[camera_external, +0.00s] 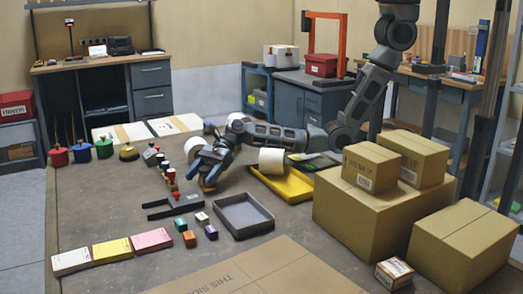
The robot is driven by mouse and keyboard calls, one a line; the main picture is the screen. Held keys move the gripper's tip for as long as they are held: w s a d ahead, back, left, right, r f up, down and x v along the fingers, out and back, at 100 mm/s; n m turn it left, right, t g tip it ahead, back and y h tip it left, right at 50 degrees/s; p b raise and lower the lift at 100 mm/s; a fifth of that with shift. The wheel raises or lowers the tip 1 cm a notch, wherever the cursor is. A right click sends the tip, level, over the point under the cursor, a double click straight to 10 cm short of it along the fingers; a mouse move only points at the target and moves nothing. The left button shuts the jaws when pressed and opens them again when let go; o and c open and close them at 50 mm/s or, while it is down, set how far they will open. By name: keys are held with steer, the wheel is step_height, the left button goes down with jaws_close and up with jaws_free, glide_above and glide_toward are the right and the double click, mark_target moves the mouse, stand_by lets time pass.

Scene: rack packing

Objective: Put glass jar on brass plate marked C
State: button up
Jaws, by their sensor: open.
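My gripper (207,178) is open, with blue parts showing, and points down low over the middle of the table. A small yellow patch shows right under its fingertips; I cannot tell what it is. I cannot make out a glass jar for certain. No letter C is readable, and I cannot pick out the brass plate. Small dark, red and white pieces (168,174) stand in a row just left of my gripper, too small to tell apart. Whether anything is between the fingers is unclear.
A black forked piece (181,201) and an empty grey tray (243,215) lie in front of my gripper. Cardboard boxes (372,208) block the right side. Coloured pots (82,152) stand back left.

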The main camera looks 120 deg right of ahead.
steer(key=p+v, duration=0.1)
steer(key=v, duration=1.1)
